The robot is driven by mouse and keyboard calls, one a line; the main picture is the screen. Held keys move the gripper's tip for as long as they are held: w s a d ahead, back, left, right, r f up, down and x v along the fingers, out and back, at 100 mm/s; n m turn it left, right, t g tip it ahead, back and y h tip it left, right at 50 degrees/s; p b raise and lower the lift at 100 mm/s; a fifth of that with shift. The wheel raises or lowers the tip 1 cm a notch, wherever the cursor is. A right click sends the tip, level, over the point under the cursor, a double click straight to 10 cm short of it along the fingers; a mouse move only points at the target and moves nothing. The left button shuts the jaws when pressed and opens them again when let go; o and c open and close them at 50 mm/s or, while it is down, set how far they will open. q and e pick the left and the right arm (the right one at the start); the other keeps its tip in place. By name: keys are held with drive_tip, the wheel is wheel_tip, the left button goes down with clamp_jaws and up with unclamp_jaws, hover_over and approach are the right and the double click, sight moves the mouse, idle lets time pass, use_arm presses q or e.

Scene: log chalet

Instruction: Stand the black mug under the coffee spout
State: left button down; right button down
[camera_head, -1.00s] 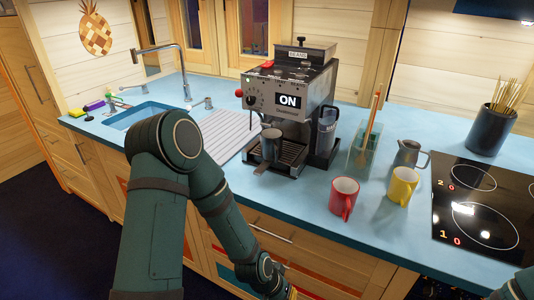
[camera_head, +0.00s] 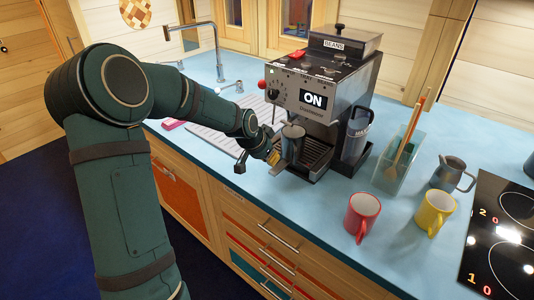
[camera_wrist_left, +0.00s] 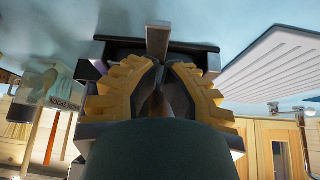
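A dark grey-black mug (camera_head: 292,142) is upright at the front of the coffee machine (camera_head: 320,85), over the left part of its drip tray (camera_head: 317,158). The machine's front hides the exact spout position. My left gripper (camera_head: 272,155) is beside the mug at its left, with a yellow finger near its lower side. In the left wrist view, the yellow fingers (camera_wrist_left: 160,70) converge with a narrow dark gap, and a thin grey bar shows just past their tips. I cannot tell whether they hold anything. My right gripper is out of view.
A dark pitcher (camera_head: 355,135) stands at the machine's right. Beyond are a utensil holder (camera_head: 395,170), a grey jug (camera_head: 452,173), a red mug (camera_head: 361,215), a yellow mug (camera_head: 434,212) and a hob (camera_head: 505,235). A white drying rack (camera_head: 215,135) lies left of the machine.

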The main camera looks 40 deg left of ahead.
sight(287, 156)
use_arm(q)
drive_tip(key=x, duration=0.5)
drive_tip(key=shift+w+b, duration=0.1)
drive_tip(key=shift+b, duration=0.25)
drive_tip(key=shift+w+d+r, duration=0.1)
drive_tip(key=shift+w, duration=0.5)
drive_tip(key=shift+w+d+r, duration=0.1)
drive_tip(key=shift+w, duration=1.1)
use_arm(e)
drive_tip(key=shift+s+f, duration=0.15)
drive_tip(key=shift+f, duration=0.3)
use_arm(q)
drive_tip(key=shift+d, duration=0.1)
drive_tip(key=shift+w, duration=0.3)
drive_tip(key=shift+w+d+f, duration=0.15)
drive_tip(key=shift+w+d, duration=0.05)
drive_tip(key=shift+w, duration=0.75)
drive_tip(key=shift+s+a, duration=0.1)
drive_tip(key=shift+s, duration=0.25)
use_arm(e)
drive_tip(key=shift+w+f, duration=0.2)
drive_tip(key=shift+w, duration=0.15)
